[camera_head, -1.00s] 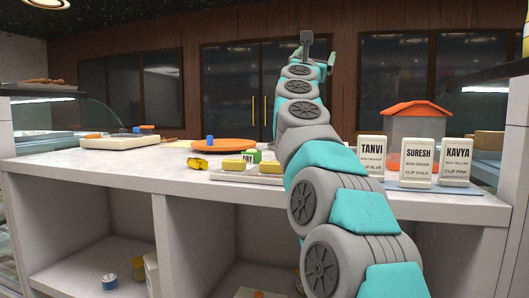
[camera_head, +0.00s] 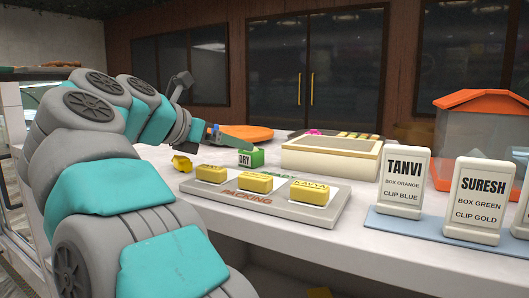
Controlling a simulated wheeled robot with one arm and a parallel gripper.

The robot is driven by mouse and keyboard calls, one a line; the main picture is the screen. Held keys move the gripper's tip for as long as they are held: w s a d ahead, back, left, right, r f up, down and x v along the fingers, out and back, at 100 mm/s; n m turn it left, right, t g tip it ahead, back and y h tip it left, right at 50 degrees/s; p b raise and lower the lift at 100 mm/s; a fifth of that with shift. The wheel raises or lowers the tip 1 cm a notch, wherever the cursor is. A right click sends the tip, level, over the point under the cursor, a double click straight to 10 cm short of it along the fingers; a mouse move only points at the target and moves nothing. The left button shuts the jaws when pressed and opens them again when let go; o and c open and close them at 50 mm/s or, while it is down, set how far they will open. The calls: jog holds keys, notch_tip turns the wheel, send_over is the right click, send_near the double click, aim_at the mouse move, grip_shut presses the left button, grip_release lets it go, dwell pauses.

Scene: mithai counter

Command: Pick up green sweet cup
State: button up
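A packing tray (camera_head: 214,203) holds three yellow boxes (camera_head: 254,183). A cream open bin (camera_head: 330,162) stands behind it. Name cards for Tanvi (camera_head: 403,185) and Suresh (camera_head: 474,200) stand right, before an orange-roofed box (camera_head: 478,150). A yellow crumpled piece (camera_head: 181,163) lies left.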

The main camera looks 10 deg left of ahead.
aim_at(251, 156)
jog(key=shift+s+a+f, duration=0.1)
jog(key=shift+s+f, duration=0.05)
jog(key=shift+f, duration=0.1)
jog(key=shift+p+x, duration=0.5)
jog(key=shift+x, duration=3.35)
jog(key=shift+s, duration=0.15)
jog(key=c, duration=1.5)
